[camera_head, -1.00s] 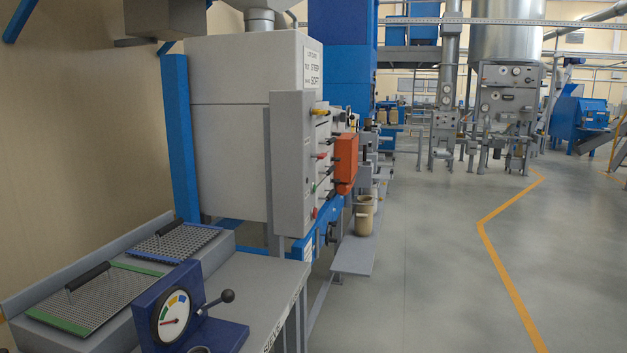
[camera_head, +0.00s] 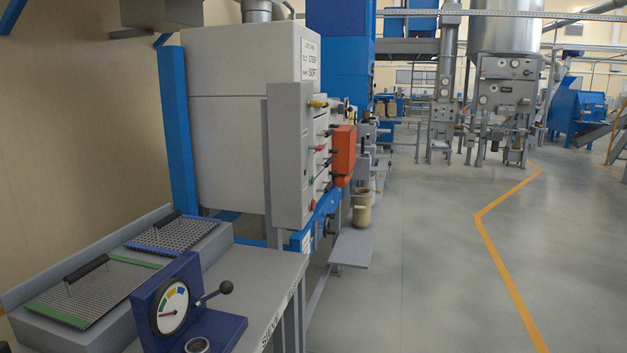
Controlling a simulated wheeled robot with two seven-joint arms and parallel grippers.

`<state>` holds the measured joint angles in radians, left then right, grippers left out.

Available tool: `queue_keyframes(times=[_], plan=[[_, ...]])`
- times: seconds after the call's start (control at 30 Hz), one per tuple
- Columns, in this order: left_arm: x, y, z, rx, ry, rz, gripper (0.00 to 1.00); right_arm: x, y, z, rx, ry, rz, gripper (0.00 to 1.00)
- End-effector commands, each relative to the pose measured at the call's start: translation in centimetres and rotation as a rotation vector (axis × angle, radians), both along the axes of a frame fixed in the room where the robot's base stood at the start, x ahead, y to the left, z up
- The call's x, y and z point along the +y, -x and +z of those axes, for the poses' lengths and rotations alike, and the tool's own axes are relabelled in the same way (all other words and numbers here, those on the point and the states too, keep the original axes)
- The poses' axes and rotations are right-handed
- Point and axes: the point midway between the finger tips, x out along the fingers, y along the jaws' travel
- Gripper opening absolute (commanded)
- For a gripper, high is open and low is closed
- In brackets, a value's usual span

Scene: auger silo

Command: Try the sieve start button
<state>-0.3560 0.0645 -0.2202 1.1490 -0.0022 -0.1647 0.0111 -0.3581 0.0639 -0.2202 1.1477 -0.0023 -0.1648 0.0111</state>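A grey control panel (camera_head: 290,155) stands edge-on on the side of the large light-grey machine housing (camera_head: 228,125). Its face carries several small knobs and buttons, among them a yellow one (camera_head: 318,104), a red one (camera_head: 318,149) and a red one low down (camera_head: 312,205). An orange box (camera_head: 344,155) sits beside them. The panel is seen at a steep angle, so I cannot tell which control is the sieve start button. Neither of my grippers is in view.
In the left foreground a grey bench (camera_head: 262,283) holds two sieve trays, one green-edged (camera_head: 92,290) and one blue-edged (camera_head: 170,234). A blue gauge with a lever (camera_head: 176,305) stands there too. A tan bucket (camera_head: 361,209) is beyond. The floor (camera_head: 430,270) at right is clear.

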Motion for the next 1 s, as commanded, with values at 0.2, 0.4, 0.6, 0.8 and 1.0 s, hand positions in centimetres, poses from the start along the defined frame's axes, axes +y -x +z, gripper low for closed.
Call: queue_keyframes(times=[0.2,0.4,0.6,0.8,1.0], plan=[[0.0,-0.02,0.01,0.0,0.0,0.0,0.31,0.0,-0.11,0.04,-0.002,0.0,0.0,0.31],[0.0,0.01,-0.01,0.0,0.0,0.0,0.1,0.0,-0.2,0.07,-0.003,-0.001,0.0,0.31],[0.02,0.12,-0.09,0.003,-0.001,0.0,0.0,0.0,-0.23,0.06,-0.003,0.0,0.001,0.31],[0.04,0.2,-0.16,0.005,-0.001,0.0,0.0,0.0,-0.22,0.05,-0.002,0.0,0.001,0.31],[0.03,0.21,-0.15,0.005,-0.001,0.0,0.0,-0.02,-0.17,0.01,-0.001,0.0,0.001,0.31]])
